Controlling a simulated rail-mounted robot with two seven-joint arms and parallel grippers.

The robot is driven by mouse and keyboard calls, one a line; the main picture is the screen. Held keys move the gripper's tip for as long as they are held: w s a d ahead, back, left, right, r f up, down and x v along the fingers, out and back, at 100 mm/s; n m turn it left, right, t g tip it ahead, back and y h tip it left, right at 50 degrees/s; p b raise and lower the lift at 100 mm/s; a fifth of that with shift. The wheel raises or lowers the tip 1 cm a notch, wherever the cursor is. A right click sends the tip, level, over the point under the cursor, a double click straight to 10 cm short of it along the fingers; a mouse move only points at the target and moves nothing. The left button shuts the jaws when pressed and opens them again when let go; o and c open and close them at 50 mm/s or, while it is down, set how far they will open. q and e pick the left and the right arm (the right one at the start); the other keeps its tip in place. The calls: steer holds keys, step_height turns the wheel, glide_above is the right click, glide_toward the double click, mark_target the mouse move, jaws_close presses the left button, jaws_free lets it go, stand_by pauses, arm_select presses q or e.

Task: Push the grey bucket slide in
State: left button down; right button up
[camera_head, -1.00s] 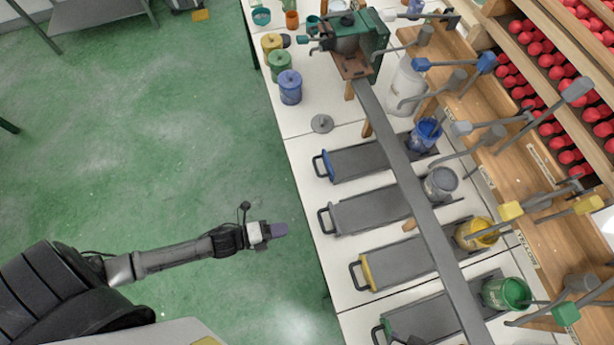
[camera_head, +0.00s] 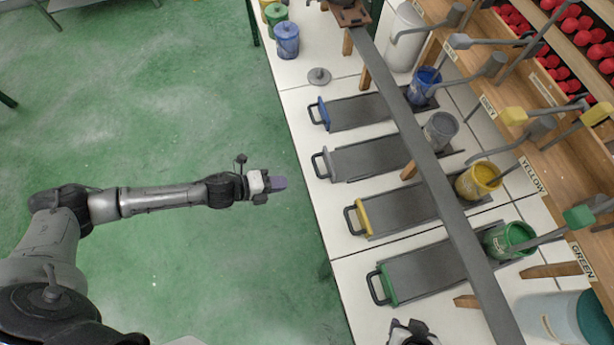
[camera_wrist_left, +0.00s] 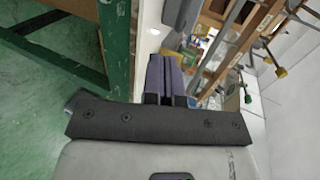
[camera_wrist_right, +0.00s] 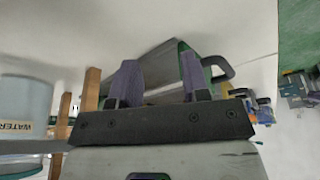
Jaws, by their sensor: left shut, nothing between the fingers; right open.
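The grey bucket slide (camera_head: 372,158) lies on the white table, with its grey handle (camera_head: 320,164) at the table's left edge. The grey bucket (camera_head: 441,129) stands at its far right end, beyond the long grey bar. My left gripper (camera_head: 280,183) is shut and empty, over the green floor, left of the grey handle and slightly below it in the picture, apart from it. Its purple fingers also show together in the left wrist view (camera_wrist_left: 164,78). My right gripper (camera_wrist_right: 161,82) is open and empty, facing the green slide (camera_wrist_right: 160,58); only its top shows at the bottom of the head view.
The blue slide (camera_head: 362,112) lies above the grey one, the yellow slide (camera_head: 400,210) below. The long grey bar (camera_head: 425,165) crosses over all the slides. A grey lid (camera_head: 319,75) lies on the table. A green table leg (camera_wrist_left: 115,45) stands near my left gripper.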

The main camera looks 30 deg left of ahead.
steer(key=shift+s+d+f, duration=0.1)
steer(key=shift+d+f, duration=0.05)
steer(key=shift+f, duration=0.25)
arm_select(q)
steer(key=shift+w+d+f+b, duration=0.1)
steer(key=shift+w+d+f, duration=0.1)
steer(key=shift+w+d, duration=0.8)
steer(key=shift+w+d+f+b, duration=0.1)
steer(key=shift+w+d+f, duration=0.05)
steer(key=shift+w+d, duration=0.8)
steer(key=shift+w+d+f+b, duration=0.1)
steer(key=shift+w+d+f, duration=0.1)
steer(key=shift+w+d, duration=0.8)
arm_select(e)
steer(key=shift+d, duration=0.15)
arm_select(q)
steer(key=shift+s+d, duration=0.15)
steer(key=shift+s, duration=0.1)
steer(key=shift+w+d, duration=0.1)
arm_select(e)
steer(key=shift+s, duration=0.1)
